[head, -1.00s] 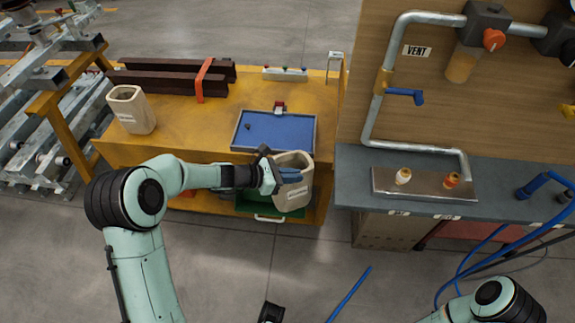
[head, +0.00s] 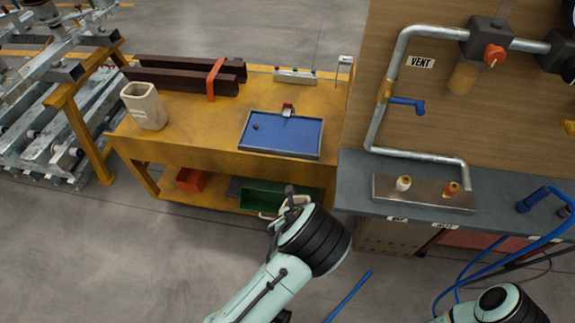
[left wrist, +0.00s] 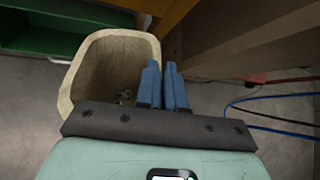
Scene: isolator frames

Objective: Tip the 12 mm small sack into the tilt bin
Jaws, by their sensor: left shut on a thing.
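My left gripper (left wrist: 165,85) is shut on the rim wall of a cream sack (left wrist: 82,75), one blue finger inside and one outside. The sack's open mouth faces the wrist camera, and a few small metal pieces (left wrist: 125,97) lie deep inside. In the head view the left wrist hides most of the sack and the fingers. A green bin (head: 258,194) sits on the bench's lower shelf, just beyond the held sack; it also shows in the left wrist view (left wrist: 50,42). A second cream sack (head: 145,108) stands upright on the bench. My right gripper is out of view.
The yellow bench (head: 190,130) carries a blue tray (head: 285,135) and dark beams (head: 185,75). A red bin (head: 191,180) is on its lower shelf. A grey counter (head: 360,170) with pipework stands at the right. A blue hose (head: 350,297) lies on the floor.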

